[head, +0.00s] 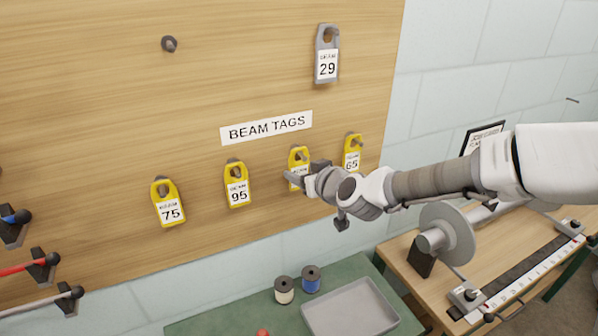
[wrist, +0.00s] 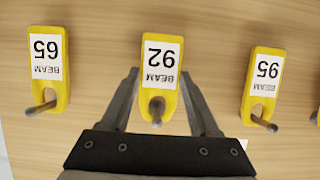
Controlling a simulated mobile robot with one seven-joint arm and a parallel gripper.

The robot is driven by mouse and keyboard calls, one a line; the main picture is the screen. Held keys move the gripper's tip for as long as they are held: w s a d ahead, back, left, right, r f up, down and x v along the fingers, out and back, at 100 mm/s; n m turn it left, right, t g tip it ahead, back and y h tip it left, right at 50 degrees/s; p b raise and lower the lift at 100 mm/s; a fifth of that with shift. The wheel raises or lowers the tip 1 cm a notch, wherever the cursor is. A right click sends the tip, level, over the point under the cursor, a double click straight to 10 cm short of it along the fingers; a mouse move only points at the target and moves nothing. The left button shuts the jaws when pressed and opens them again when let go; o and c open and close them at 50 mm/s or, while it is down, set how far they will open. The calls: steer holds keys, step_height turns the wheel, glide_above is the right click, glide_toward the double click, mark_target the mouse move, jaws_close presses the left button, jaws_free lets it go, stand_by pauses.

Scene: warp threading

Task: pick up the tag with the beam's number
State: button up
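Yellow beam tags hang on pegs on the wooden board: tag 75 (head: 168,203), tag 95 (head: 237,184), tag 92 (head: 299,158) and tag 65 (head: 352,153). A grey tag 29 (head: 327,55) hangs higher up; its small upper print is unclear. In the wrist view, tag 65 (wrist: 47,66), tag 92 (wrist: 159,66) and tag 95 (wrist: 265,80) appear upside down. My gripper (wrist: 160,75) is open and empty, its fingers apart on both sides of tag 92. In the head view my gripper hides part of tag 92.
A "BEAM TAGS" label (head: 266,127) is above the yellow row. An empty peg (head: 169,43) is at upper left. Below are a grey tray (head: 350,308) and two spools on a green table (head: 225,318). A dark-framed card (head: 482,136) at right is partly hidden by my arm.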

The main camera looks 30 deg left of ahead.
steer(key=c, duration=0.6)
steer(key=shift+r, duration=0.15)
